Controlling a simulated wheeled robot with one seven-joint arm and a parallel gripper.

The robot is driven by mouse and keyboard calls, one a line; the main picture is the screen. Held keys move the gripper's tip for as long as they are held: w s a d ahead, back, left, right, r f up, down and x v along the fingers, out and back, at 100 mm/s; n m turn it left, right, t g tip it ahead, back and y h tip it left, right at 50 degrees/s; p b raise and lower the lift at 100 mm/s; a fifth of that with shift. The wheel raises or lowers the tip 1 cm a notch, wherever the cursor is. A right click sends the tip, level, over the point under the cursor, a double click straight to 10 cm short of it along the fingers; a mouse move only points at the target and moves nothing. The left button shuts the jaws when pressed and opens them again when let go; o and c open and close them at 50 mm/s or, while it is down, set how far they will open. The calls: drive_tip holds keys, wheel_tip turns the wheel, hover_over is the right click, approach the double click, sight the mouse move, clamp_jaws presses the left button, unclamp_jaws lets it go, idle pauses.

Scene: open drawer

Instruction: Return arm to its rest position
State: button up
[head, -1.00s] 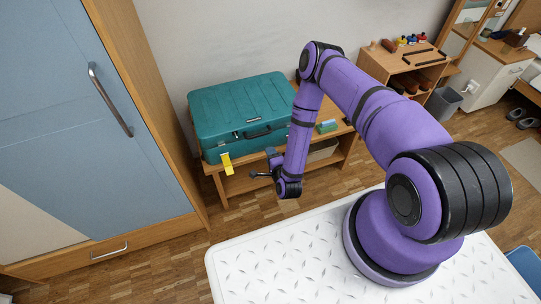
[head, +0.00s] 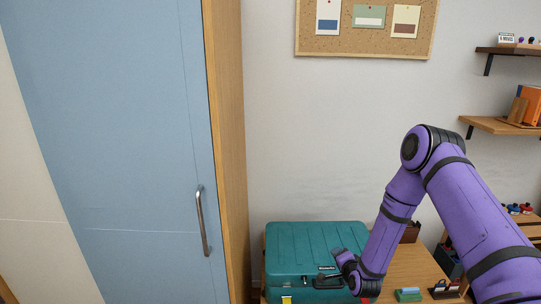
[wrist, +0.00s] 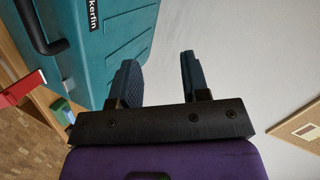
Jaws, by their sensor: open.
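My purple arm (head: 465,210) reaches in from the lower right in the head view and bends down at its elbow. My gripper (head: 330,268) is in front of the teal suitcase (head: 310,238), over its front right part in the picture. In the wrist view my gripper (wrist: 160,62) has its two dark fingers apart, with nothing between them. The suitcase also shows in the wrist view (wrist: 110,40), to the left of the fingers. I cannot tell how far the gripper is from the suitcase.
A tall blue wardrobe door (head: 120,150) with a metal handle (head: 202,220) stands on the left. The suitcase lies on a wooden bench (head: 410,262). A corkboard (head: 365,12) hangs behind, and shelves (head: 505,125) are at the right. The wall space above the suitcase is clear.

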wheel_tip(320, 180, up, 19)
drive_tip(key=w+d+n+g, duration=0.2)
drive_tip(key=n, duration=0.3)
drive_tip(key=s+d+r+n+g+h, duration=0.1)
drive_tip(key=s+r, duration=0.3)
drive_tip(key=r, duration=0.4)
drive_tip(key=s+r+n+g, duration=0.1)
drive_tip(key=s+r, duration=0.2)
drive_tip(key=r, duration=0.4)
drive_tip(key=s+d+r+n+g, duration=0.1)
drive_tip(key=s+r, duration=0.4)
drive_tip(key=s, duration=0.6)
drive_tip(key=s+d+r+n+g, duration=0.1)
drive_tip(key=s+r, duration=0.5)
drive_tip(key=s, duration=0.6)
drive_tip(key=s+d+r+n+g+h, duration=0.1)
drive_tip(key=s+r, duration=0.4)
drive_tip(key=s, duration=0.7)
drive_tip(key=shift+s+r+n+g, duration=0.2)
drive_tip(key=shift+n+g, duration=0.4)
drive_tip(key=shift+n, duration=0.5)
drive_tip(key=shift+w, duration=0.1)
